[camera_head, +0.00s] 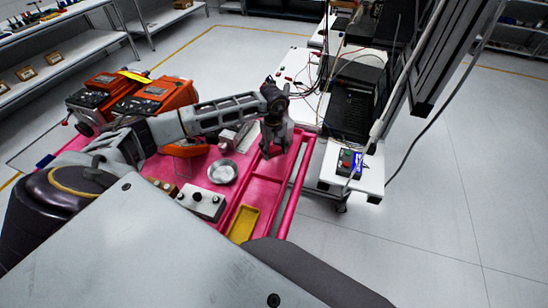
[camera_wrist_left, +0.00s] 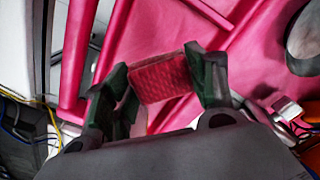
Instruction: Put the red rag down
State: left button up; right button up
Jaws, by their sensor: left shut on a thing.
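The red rag (camera_wrist_left: 162,78) shows in the left wrist view as a folded, textured red block between the two green-tipped fingers of my left gripper (camera_wrist_left: 160,82). The gripper is shut on it. In the head view my left gripper (camera_head: 274,148) points down over the right part of the pink cart (camera_head: 228,215), near its raised divider. I cannot make out the rag there; the fingers hide it. The gap between the rag and the cart surface cannot be judged. My right gripper is not in view.
The cart also holds a round metal dish (camera_head: 222,172), a white control box (camera_head: 203,203), a yellow tray (camera_head: 243,223) and orange devices (camera_head: 157,97). A white table (camera_head: 352,180) with electronics and cables stands close to the cart's right edge.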

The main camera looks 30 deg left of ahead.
aim_at(274, 164)
pick_arm(q)
notch_tip(274, 164, down, 2)
jog(key=shift+f, duration=0.1)
dwell(0.4)
jog(key=shift+f+p, duration=0.4)
jog(key=shift+f, duration=1.45)
jog(key=o, duration=1)
jog(key=shift+f, duration=0.1)
